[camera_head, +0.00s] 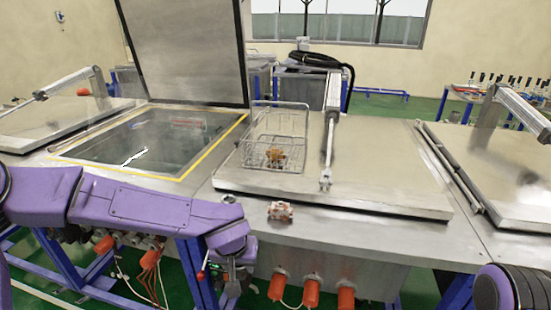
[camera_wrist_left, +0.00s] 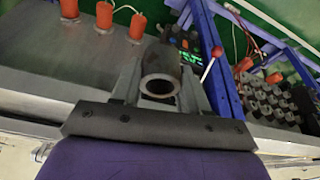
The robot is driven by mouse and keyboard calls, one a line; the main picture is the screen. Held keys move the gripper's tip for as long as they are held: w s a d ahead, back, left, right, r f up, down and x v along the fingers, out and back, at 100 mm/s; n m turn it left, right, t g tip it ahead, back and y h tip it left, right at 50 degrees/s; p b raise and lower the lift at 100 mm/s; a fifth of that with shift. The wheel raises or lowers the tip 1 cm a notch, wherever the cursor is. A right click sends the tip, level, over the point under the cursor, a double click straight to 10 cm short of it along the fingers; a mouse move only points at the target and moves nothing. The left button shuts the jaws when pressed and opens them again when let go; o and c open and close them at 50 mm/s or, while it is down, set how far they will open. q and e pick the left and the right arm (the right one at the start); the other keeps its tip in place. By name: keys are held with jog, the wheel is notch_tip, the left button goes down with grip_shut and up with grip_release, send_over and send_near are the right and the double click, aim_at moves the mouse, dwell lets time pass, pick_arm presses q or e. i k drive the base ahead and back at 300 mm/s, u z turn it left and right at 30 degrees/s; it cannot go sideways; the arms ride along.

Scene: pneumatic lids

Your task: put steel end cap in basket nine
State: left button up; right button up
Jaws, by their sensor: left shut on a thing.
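My left gripper (camera_head: 232,276) hangs low in front of the workbench, below its top edge. In the left wrist view its two fingers (camera_wrist_left: 160,88) are shut on a grey round, hollow metal piece, which I take as the steel end cap (camera_wrist_left: 160,74); its open ring end faces the camera. In the head view the cap cannot be made out. A wire basket (camera_head: 279,108) stands on the middle closed lid, up and right of the gripper, with a brownish-orange thing (camera_head: 275,154) inside. No number on the basket is readable. My right gripper is out of view.
A raised lid (camera_head: 185,50) stands over an open tank (camera_head: 140,140) left of the basket. A pneumatic cylinder (camera_head: 330,120) lies right of the basket. A small fitting (camera_head: 280,211) sits on the bench's front edge. Orange plugs (camera_head: 312,292) line the front below. Closed lid (camera_head: 390,170) is bare on its right.

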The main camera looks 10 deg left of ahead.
aim_at(281, 141)
jog(key=z, duration=3.2)
jog(key=k, duration=1.35)
jog(key=u, duration=1.85)
